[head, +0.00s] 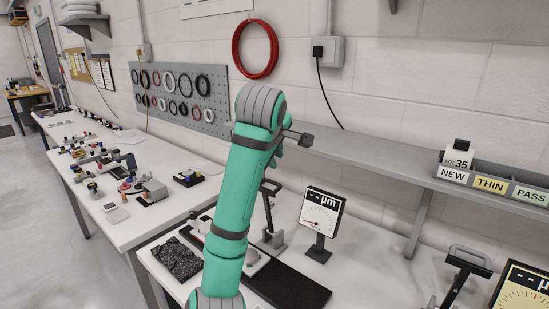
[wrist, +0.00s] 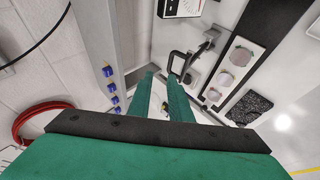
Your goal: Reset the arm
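My green arm rises through the middle of the head view, bent at a grey joint near the wall. My gripper (wrist: 161,78) shows in the wrist view as two green fingers with a narrow gap between them and nothing held. In the head view the gripper is mostly hidden behind my own arm. In the wrist view the fingers point toward the bench, with a dark handle (wrist: 180,66) close to the right fingertip. I cannot tell whether they touch.
A gauge with a dial (head: 321,213) stands on the bench right of my arm. A grey shelf (head: 400,165) runs along the wall and carries a labelled bin (head: 490,185). A red ring (head: 255,49) hangs above. A black textured plate (head: 178,259) lies at left.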

